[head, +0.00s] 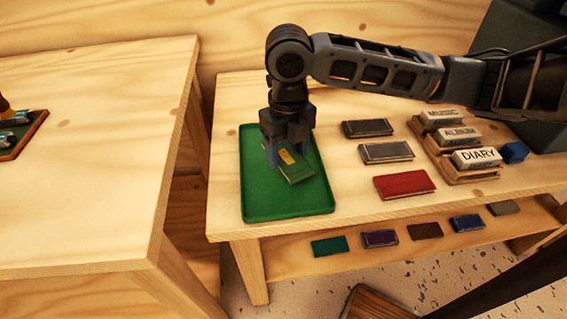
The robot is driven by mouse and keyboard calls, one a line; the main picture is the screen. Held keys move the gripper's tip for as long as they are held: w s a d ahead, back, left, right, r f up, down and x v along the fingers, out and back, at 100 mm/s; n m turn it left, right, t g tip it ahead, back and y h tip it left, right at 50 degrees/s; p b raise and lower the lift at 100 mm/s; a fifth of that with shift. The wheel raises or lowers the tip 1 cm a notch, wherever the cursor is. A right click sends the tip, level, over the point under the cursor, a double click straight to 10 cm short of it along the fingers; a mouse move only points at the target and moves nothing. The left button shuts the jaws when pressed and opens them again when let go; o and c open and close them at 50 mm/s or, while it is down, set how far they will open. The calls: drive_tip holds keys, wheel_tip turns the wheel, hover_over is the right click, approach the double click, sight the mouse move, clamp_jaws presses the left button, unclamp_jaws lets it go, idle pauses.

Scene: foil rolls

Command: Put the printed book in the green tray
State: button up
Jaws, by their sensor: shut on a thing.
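The green tray (262,200) lies on the left end of the wooden table. A green book with a small yellow-orange label (297,172) is at the tray's middle, under my gripper. My gripper (287,158) points down over the tray and is shut on this green book. The book looks slightly tilted, and its far part is hidden by the fingers. I cannot tell whether it touches the tray floor.
A red book (404,184) and two dark books (386,152) (368,128) lie right of the tray. A wooden rack (470,176) holds white labelled blocks, one reading DIARY (477,158). A blue block (514,152) sits beside it. Several books lie on the lower shelf (290,250).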

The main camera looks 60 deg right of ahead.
sight(284, 157)
drive_tip(key=shift+w+a+f, duration=0.25)
drive_tip(key=shift+a+f, duration=0.1)
drive_tip(key=shift+f, duration=1.9)
drive_tip(key=shift+f+b, duration=0.3)
drive_tip(key=o, duration=1.1)
drive_tip(key=shift+r, duration=0.1)
